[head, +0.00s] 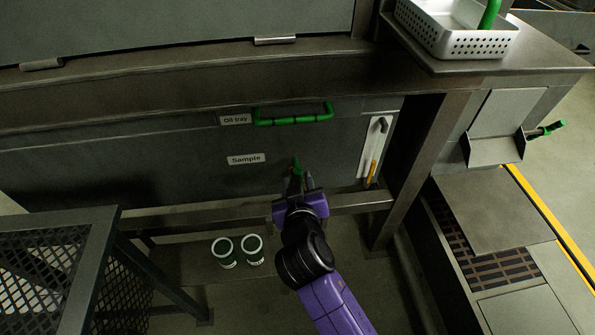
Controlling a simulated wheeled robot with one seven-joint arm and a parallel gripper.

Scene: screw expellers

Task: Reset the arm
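My purple and black arm reaches up from the bottom of the head view. My gripper (299,182) is in front of the dark machine panel, below and right of the "Sample" label (245,159). Its two fingers look spread, with a visible gap between them. A small green part (297,166) on the panel shows just beyond the fingertips. Its lower end is hidden, and I cannot tell whether the fingers touch it. No object shows held in the gripper.
A green handle (293,115) sits beside the "Oil tray" label. A mesh-sided frame (58,240) is at lower left, a metal post (425,165) right. A white perforated basket (458,40) rests on the upper-right ledge.

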